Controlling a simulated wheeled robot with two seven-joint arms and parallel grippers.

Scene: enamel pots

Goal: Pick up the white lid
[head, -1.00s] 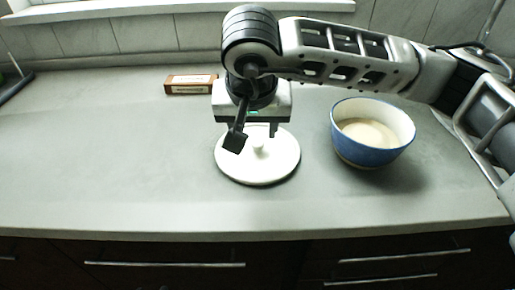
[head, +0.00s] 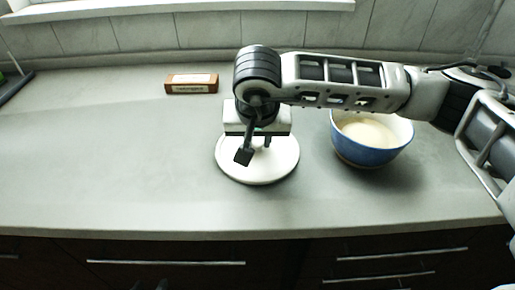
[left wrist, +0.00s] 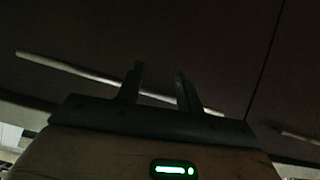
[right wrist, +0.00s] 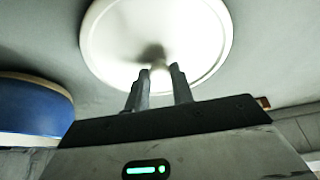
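The white lid (head: 278,168) lies flat on the grey counter, round with a small knob. In the right wrist view the lid (right wrist: 150,25) fills the top, with its knob (right wrist: 158,74) at the fingertips. My right gripper (head: 255,149) is low over the lid, pointing down. Its fingers (right wrist: 158,78) are apart, one on each side of the knob; I cannot tell whether they touch it. The knob is mostly hidden in the head view. My left gripper (left wrist: 159,72) is open and empty, facing the dark drawer fronts below the counter; only its tips show at the head view's bottom edge (head: 148,285).
A blue bowl (head: 365,156) with a white inside stands right of the lid, partly under my right arm. A brown box (head: 191,84) lies at the back. The left of the counter (head: 90,150) is clear. The drawer fronts (head: 165,250) have long handles.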

